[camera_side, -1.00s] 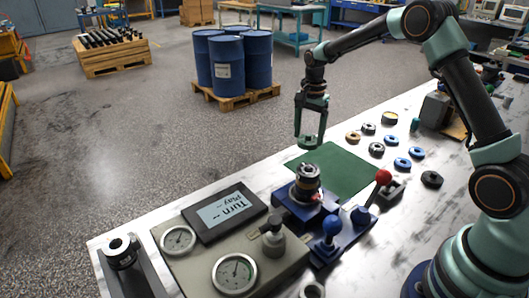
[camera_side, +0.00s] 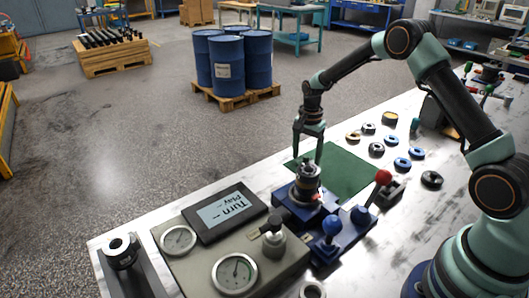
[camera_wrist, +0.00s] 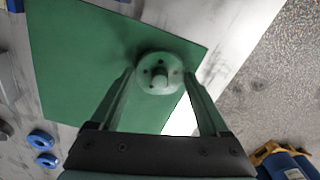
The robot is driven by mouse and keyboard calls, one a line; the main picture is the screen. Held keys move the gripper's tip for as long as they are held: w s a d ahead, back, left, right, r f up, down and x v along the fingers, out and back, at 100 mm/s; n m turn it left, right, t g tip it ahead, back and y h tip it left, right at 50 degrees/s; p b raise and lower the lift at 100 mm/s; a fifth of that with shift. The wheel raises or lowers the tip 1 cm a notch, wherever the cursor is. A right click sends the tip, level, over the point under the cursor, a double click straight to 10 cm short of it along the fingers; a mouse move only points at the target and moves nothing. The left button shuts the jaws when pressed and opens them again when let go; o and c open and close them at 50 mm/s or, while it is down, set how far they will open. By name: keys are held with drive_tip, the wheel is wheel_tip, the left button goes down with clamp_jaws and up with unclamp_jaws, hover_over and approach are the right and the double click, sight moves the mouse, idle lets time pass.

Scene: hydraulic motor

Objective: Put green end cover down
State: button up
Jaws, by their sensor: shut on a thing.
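The green end cover (camera_wrist: 158,73) is a round flanged disc with small holes and a central boss. In the wrist view it is between my gripper's two fingertips, over the green mat (camera_wrist: 75,60). My gripper (camera_side: 309,155) is shut on it and points down at the left part of the mat (camera_side: 345,172) in the side view.
Several rings and covers (camera_side: 402,164) lie right of the mat. A red-knobbed lever (camera_side: 384,177) and a blue-knobbed lever (camera_side: 331,225) stand near the fixture. A gauge panel with a display (camera_side: 225,210) is at the front left. Most of the mat is bare.

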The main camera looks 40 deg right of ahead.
drive_tip(key=o, duration=1.6)
drive_tip(key=shift+f, duration=0.1)
wheel_tip(320, 180, up, 12)
drive_tip(key=r, duration=0.1)
wheel_tip(320, 180, up, 7)
drive_tip(key=n+t, duration=0.1)
drive_tip(key=n, duration=0.3)
hover_over(306, 156)
drive_tip(key=s+a, duration=0.3)
drive_tip(key=s, duration=0.1)
drive_tip(key=shift+s+a+r+n+t, duration=0.7)
drive_tip(key=shift+s+a+n, duration=0.85)
drive_tip(key=shift+s, duration=1.3)
drive_tip(key=shift+s+a+r+n+t, duration=0.5)
drive_tip(key=shift+s+a+n+t, duration=0.4)
drive_tip(key=shift+s+n, duration=1.6)
drive_tip(key=shift+s+a+r+n+t, duration=0.65)
drive_tip(key=shift+s+a+n, duration=0.7)
drive_tip(key=shift+s, duration=1.85)
drive_tip(key=shift+d, duration=0.1)
